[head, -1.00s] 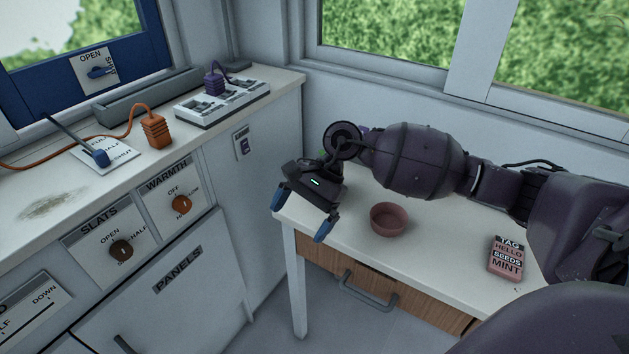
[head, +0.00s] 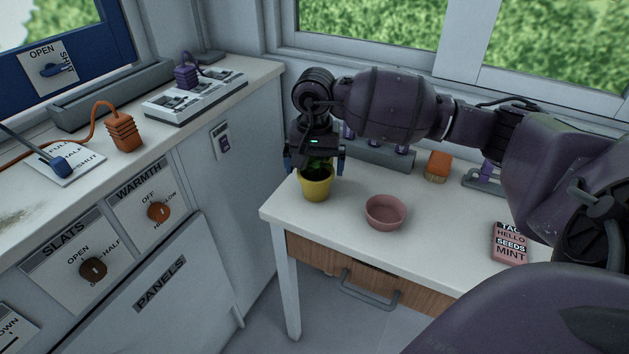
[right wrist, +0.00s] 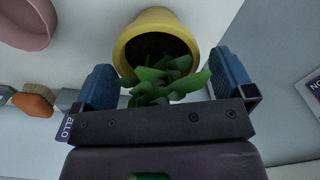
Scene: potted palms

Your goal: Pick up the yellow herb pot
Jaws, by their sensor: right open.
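The yellow herb pot (head: 315,188) stands upright on the white table, near its left end, with green leaves showing above dark soil. My right gripper (head: 315,163) is above the pot, pointing down, its blue fingers apart on either side of the leaves. In the right wrist view the pot (right wrist: 131,41) lies beyond the open fingers of the gripper (right wrist: 168,75), and the leaves (right wrist: 165,80) reach in between them. The fingers do not appear to touch the pot's rim. My left gripper is not in view.
A pink bowl (head: 385,211) stands right of the pot, and a seed packet (head: 510,244) lies farther right. An orange brush (head: 437,166) and a grey rack (head: 380,157) are at the back of the table. A counter with switches (head: 195,97) is at the left.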

